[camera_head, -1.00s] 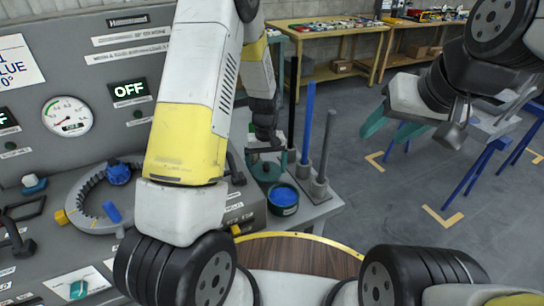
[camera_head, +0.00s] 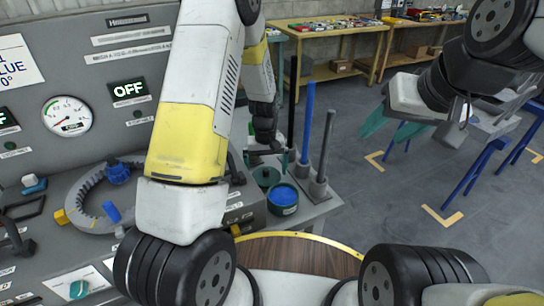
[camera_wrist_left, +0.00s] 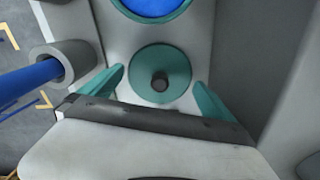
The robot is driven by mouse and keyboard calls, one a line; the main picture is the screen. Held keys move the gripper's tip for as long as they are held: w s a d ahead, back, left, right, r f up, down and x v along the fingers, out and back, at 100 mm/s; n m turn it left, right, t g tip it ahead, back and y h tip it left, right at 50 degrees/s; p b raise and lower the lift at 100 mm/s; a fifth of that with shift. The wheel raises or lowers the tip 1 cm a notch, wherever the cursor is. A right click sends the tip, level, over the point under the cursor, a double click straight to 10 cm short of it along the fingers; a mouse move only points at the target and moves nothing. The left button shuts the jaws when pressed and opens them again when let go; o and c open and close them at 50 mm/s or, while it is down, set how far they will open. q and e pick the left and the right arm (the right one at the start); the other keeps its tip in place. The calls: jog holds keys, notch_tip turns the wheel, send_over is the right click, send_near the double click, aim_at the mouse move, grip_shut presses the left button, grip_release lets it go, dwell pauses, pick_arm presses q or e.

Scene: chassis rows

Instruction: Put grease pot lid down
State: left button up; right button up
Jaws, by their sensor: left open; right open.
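The grease pot lid (camera_head: 266,177) is a teal disc with a dark knob. It lies flat on the grey bench surface beside the open grease pot (camera_head: 283,208), which holds blue grease. In the left wrist view the lid (camera_wrist_left: 142,84) lies between and beyond the spread fingers, and the pot's blue grease (camera_wrist_left: 152,6) shows at the top edge. My left gripper (camera_head: 264,152) is open and empty, just above the lid, with its fingers clear of the knob. My right gripper (camera_head: 387,130) is open and empty, out over the floor at the right.
Blue, black and grey upright rods (camera_head: 306,122) stand in holders just right of the lid and pot. A grey ring with blue knobs (camera_head: 85,205) lies on the console at left. Blue trestles (camera_head: 470,180) stand at the right. Floor between is clear.

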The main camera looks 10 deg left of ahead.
pick_arm(q)
notch_tip(320, 180, up, 11)
notch_tip(320, 180, up, 14)
jog(key=m+t+h, duration=0.1)
jog(key=t+h, duration=0.1)
jog(key=t, duration=0.1)
send_over(266, 170)
jog(key=s+a, duration=0.2)
jog(key=s, duration=0.6)
jog(key=s+r+m+t, duration=0.1)
jog(key=s+r, duration=0.2)
jog(key=s, duration=0.4)
jog(key=s+r+m+t, duration=0.1)
jog(key=s+r+t, duration=0.1)
jog(key=s+r, duration=0.2)
jog(key=shift+s+a+r+m, duration=0.25)
jog(key=shift+s+a+m, duration=0.2)
jog(key=shift+s, duration=1)
